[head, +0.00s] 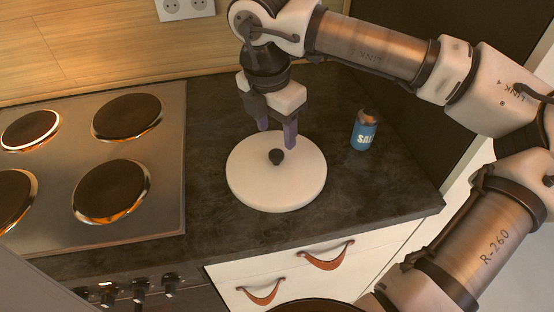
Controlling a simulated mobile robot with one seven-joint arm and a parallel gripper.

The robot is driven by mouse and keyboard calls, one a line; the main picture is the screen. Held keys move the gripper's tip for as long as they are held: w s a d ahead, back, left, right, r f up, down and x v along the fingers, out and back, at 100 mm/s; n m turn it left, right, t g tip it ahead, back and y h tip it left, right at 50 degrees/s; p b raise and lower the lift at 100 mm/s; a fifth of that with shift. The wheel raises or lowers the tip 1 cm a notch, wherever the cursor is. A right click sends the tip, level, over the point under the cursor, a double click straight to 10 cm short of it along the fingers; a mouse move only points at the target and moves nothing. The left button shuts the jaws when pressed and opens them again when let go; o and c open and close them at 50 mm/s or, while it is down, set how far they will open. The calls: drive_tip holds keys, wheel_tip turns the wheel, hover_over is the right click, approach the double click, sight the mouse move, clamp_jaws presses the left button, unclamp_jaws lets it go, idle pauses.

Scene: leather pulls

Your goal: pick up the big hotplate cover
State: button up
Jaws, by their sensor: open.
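The big hotplate cover (250,184) is a round white disc with a small dark knob (276,157) at its middle. It lies flat on the dark countertop, right of the stove. My gripper (277,138) points down over the back part of the cover, with its two purplish fingers apart and nothing between them. In the picture the fingertips are just behind and above the knob. I cannot tell the exact height of the fingertips over the cover.
A blue salt shaker (364,130) stands to the right of the cover. A stove (75,165) with several hotplates is at the left. A wooden back wall (90,45) with a socket (185,8) rises behind. Drawers with leather pulls (327,262) are below the counter's front edge.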

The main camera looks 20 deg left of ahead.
sight(276, 153)
drive_tip(key=shift+w+f+p, duration=0.1)
drive_tip(key=shift+f+p, duration=0.9)
drive_tip(key=shift+f, duration=2.55)
drive_tip(key=shift+c, duration=0.4)
drive_tip(key=c, duration=1)
drive_tip(key=shift+c, duration=0.2)
drive_tip(key=shift+r, duration=0.15)
